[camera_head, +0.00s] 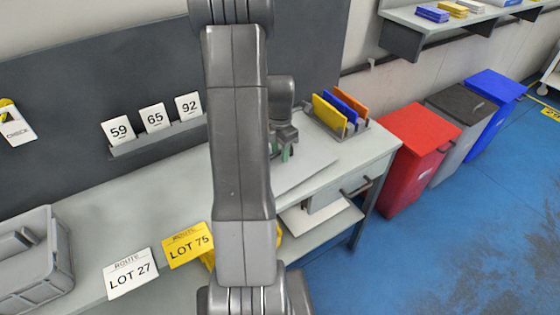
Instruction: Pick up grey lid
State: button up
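No separate loose grey lid is clear to me. A grey box (40,255) stands at the left end of the workbench, with a raised grey part (18,241) on its top that may be a lid. A grey bin (455,130) with a dark grey top (462,105) stands on the floor at the right, between a red bin and a blue bin. My gripper (284,152) points down over the bench, partly hidden behind my arm, far right of the grey box. Its fingers are small and partly covered, so their opening is unclear.
The workbench (110,215) carries a white LOT 27 card (131,276), a yellow LOT 75 card (188,244) and a rack of coloured folders (340,108). Number cards (155,117) stand on a ledge. A red bin (410,150) and blue bin (490,110) stand on blue floor.

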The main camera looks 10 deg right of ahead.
jog(key=shift+s+a+f, duration=0.1)
jog(key=shift+f, duration=0.4)
grip_shut()
jog(key=shift+r, duration=0.15)
